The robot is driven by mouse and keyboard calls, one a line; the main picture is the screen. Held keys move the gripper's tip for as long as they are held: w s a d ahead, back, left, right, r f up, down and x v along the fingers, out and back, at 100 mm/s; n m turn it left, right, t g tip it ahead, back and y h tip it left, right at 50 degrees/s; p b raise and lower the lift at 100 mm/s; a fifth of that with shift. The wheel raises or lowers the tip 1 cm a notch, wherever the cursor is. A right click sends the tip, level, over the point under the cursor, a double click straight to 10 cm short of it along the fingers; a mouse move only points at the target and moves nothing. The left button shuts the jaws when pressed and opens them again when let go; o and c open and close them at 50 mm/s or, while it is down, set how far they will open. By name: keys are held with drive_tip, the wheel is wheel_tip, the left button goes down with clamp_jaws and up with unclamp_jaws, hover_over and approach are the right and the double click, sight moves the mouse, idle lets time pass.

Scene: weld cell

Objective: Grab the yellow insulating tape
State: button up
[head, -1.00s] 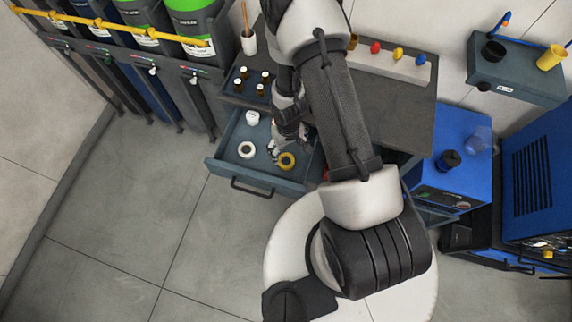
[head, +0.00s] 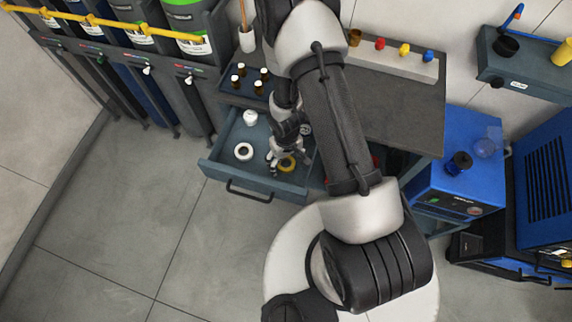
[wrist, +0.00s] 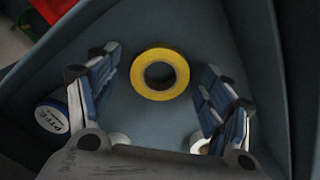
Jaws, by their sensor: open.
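The yellow insulating tape (wrist: 160,92) is a ring lying flat on the floor of the open drawer (head: 226,178). In the wrist view it sits between and beyond my two fingers, apart from both. My gripper (wrist: 160,85) is open and empty, pointing down into the drawer. In the head view my gripper (head: 281,165) is over the drawer, and its fingers partly cover the yellow tape (head: 288,164).
A white tape roll (head: 243,151) and a white container (head: 250,117) lie in the drawer to the left. A "PTFE" roll (wrist: 52,116) is left of my fingers in the wrist view. The drawer walls stand close around. Small bottles (head: 260,88) stand on the bench above.

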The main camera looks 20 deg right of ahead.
drive_tip(key=shift+c, duration=0.2)
drive_tip(key=c, duration=1)
drive_tip(key=shift+r, duration=0.2)
